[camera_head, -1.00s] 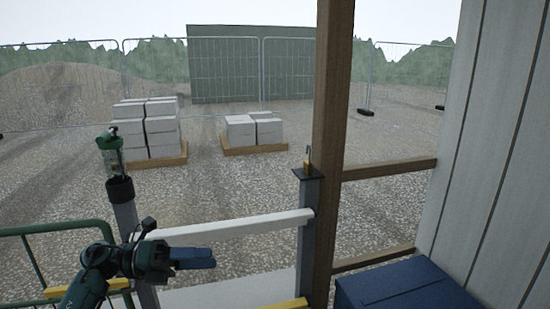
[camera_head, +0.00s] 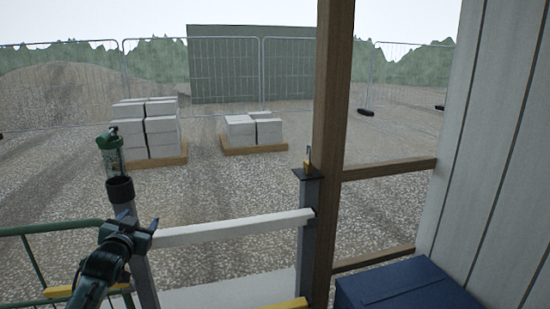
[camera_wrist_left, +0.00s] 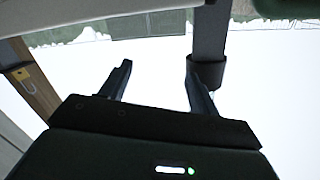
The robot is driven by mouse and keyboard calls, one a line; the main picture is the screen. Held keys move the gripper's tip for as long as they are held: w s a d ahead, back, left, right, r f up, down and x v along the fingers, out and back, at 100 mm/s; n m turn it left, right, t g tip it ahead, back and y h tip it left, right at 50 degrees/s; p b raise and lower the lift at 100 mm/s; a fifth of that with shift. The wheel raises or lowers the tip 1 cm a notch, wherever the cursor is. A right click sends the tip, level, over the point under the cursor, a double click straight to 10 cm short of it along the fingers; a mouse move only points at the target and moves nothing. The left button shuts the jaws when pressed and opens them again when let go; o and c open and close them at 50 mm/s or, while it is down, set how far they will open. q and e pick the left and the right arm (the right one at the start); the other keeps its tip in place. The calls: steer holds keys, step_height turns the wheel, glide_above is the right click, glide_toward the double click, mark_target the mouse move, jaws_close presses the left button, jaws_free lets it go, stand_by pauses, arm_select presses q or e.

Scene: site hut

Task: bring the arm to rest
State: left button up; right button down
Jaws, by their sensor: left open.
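My left arm comes in at the lower left of the head view. Its gripper (camera_head: 140,236) is in front of the left grey post, near the left end of the white rail (camera_head: 235,228); its fingers are hard to make out there. In the left wrist view the two dark fingers of the gripper (camera_wrist_left: 158,72) stand apart with nothing between them. The grey post (camera_wrist_left: 209,38) with its dark collar shows behind the right finger. My right gripper is not in view.
A yellow padlock (camera_head: 308,165) sits on the right post, beside a wooden post (camera_head: 332,120). A blue box (camera_head: 405,289) is lower right. Block stacks (camera_head: 163,139) stand far off on gravel.

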arm_select(q)
steer(key=s+d+f+g+h, duration=0.1)
steer(key=s+d+f+g, duration=0.1)
steer(key=s+d+f, duration=0.5)
steer(key=s+d+f+m+g+h, duration=0.1)
steer(key=s+d+f+h, duration=0.15)
steer(key=s+f, duration=0.65)
steer(key=s+d+f+g+h, duration=0.1)
steer(key=s+d+f+g, duration=0.1)
steer(key=s+d+f, duration=0.65)
steer(key=s+d+g, duration=0.1)
steer(key=s+d, duration=0.1)
steer(key=s, duration=1.2)
steer(key=shift+s+d+n+h, duration=0.15)
steer(key=shift+d+n+h, duration=0.15)
steer(key=shift+h, duration=0.05)
steer(key=shift+c, duration=0.5)
